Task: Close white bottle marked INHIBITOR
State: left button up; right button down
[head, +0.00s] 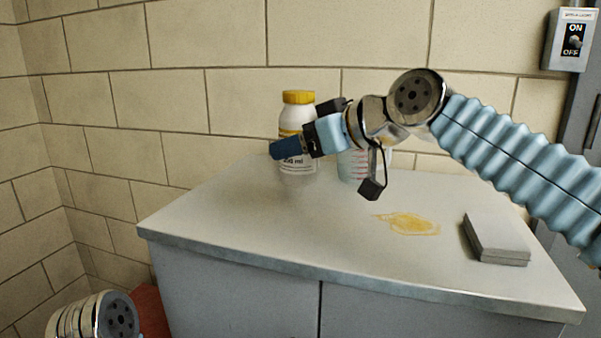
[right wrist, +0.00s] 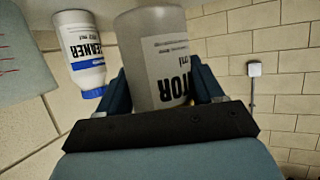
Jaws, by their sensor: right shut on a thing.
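The white bottle (head: 297,122) with a yellow cap (head: 298,97) stands upright at the back of the counter. The cap sits on its top; I cannot tell how tight it is. My right gripper (head: 288,148) reaches in from the right and is shut on the bottle's body, covering part of its label. In the right wrist view the bottle (right wrist: 152,35) is between the fingers (right wrist: 163,92), its label ending in "TOR". Its cap end is hidden there behind the gripper. My left gripper is not in view.
A clear beaker with red marks (head: 352,168) stands right of the bottle. The right wrist view shows a white bottle with a blue cap (right wrist: 80,50) close by. A yellow puddle (head: 410,222) and grey slabs (head: 495,238) lie on the counter (head: 240,225). The front left is clear.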

jog(key=f, duration=0.1)
jog(key=w+f, duration=0.1)
jog(key=f+b, duration=0.1)
jog(key=f, duration=0.1)
jog(key=shift+w, duration=0.4)
jog(key=shift+f, duration=0.5)
jog(key=shift+f, duration=0.2)
jog(key=shift+c, duration=0.8)
grip_release()
jog(key=shift+r, duration=0.1)
